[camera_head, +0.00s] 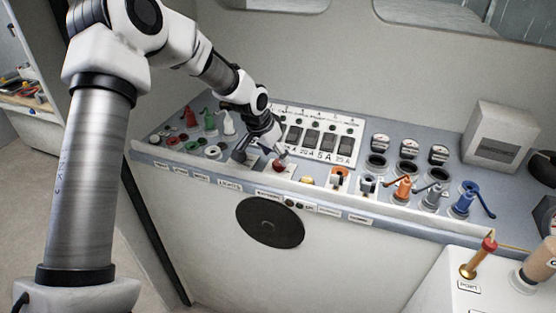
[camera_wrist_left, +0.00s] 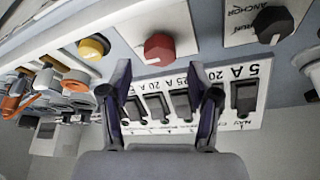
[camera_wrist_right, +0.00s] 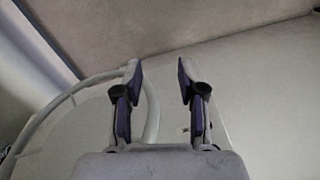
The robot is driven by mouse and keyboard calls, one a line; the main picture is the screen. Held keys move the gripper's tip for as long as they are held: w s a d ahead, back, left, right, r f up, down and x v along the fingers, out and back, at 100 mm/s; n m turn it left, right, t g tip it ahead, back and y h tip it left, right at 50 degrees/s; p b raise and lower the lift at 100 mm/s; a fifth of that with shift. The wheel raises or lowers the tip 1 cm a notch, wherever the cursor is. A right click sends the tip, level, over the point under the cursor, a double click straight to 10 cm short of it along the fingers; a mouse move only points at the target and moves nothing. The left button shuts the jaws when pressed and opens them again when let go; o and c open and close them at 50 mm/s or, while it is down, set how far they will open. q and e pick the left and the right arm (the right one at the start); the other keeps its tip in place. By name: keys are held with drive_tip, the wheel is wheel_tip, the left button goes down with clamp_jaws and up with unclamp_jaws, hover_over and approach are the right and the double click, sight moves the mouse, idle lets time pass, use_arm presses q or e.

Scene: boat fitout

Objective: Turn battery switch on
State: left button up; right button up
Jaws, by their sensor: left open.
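A red rotary knob (camera_head: 278,165) on a white plate sits near the front edge of the console. It also shows in the left wrist view (camera_wrist_left: 159,50), centred just beyond my left fingertips. Its label is too small to read, so I cannot confirm that it is the battery switch. My left gripper (camera_wrist_left: 159,72) is open and empty, its fingers apart on either side of the line to the knob, and no contact shows. In the head view the left gripper (camera_head: 278,150) is right by the knob and partly covers it. My right gripper (camera_wrist_right: 159,67) is open and empty.
A yellow knob (camera_wrist_left: 93,46) and a black knob (camera_wrist_left: 272,25) marked "ANCHOR" and "RUN" flank the red one. A breaker panel (camera_head: 318,138) lies behind. Orange, grey and blue valves (camera_head: 467,199) stand right. A black disc (camera_head: 271,222) is on the front face.

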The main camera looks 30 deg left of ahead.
use_arm(q)
drive_tip(key=v, duration=0.8)
drive_tip(key=shift+r, duration=0.2)
drive_tip(key=shift+s, duration=0.1)
